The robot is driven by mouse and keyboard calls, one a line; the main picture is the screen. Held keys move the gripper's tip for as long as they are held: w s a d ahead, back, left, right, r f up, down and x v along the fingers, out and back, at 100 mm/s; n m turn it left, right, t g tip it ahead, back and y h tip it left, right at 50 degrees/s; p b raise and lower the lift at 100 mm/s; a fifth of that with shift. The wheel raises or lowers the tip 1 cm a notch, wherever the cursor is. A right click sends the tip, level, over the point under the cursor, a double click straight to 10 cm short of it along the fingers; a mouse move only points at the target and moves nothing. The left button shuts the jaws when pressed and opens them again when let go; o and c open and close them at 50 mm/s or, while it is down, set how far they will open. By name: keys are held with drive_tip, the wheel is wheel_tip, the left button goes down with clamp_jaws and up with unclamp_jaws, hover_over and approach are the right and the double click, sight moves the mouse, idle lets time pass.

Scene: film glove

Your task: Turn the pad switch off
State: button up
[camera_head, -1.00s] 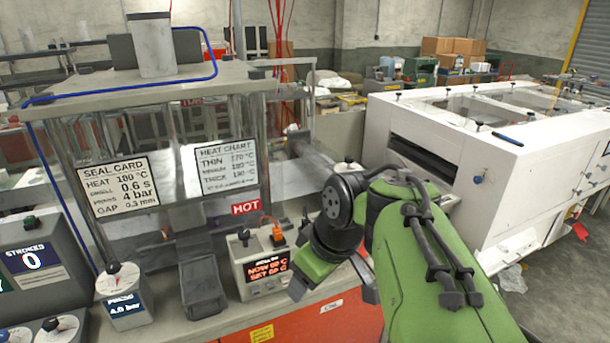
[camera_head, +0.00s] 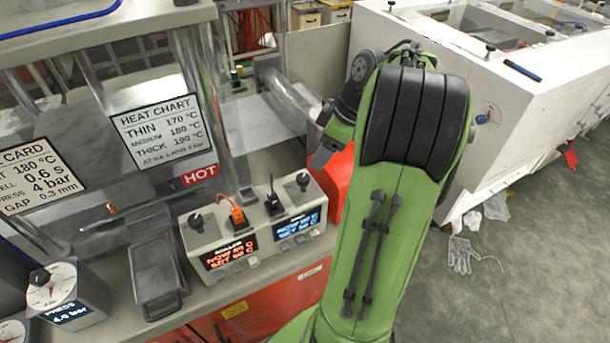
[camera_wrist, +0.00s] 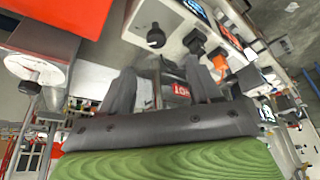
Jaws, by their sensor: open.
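A cream control box (camera_head: 215,240) stands on the bench with two displays. The left one, marked ROLLER, glows orange; the right one (camera_head: 298,226) glows blue, its heading too small to read. An orange switch (camera_head: 237,214) sits above the orange display and a black switch (camera_head: 272,204) beside the blue one; the black one is likely the pad switch. In the wrist view, the black switch (camera_wrist: 194,42) and orange switch (camera_wrist: 220,62) are beyond my fingers, toward upper right. My gripper (camera_wrist: 160,88) is open and empty, apart from the box.
Black knobs (camera_head: 303,181) flank the switches. A clear-walled press with a HOT sign (camera_head: 199,175) stands behind, left of the box. A grey tray (camera_head: 157,270) and pressure dial unit (camera_head: 65,292) are left. A white machine (camera_head: 540,110) stands right.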

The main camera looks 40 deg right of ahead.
sight(303, 176)
drive_tip(key=x, duration=0.3)
drive_tip(key=b+x, duration=0.1)
drive_tip(key=x, duration=0.7)
drive_tip(key=shift+w+d+b, duration=0.25)
drive_tip(key=shift+d+b, duration=0.1)
drive_tip(key=c, duration=1)
drive_tip(key=shift+c, duration=0.2)
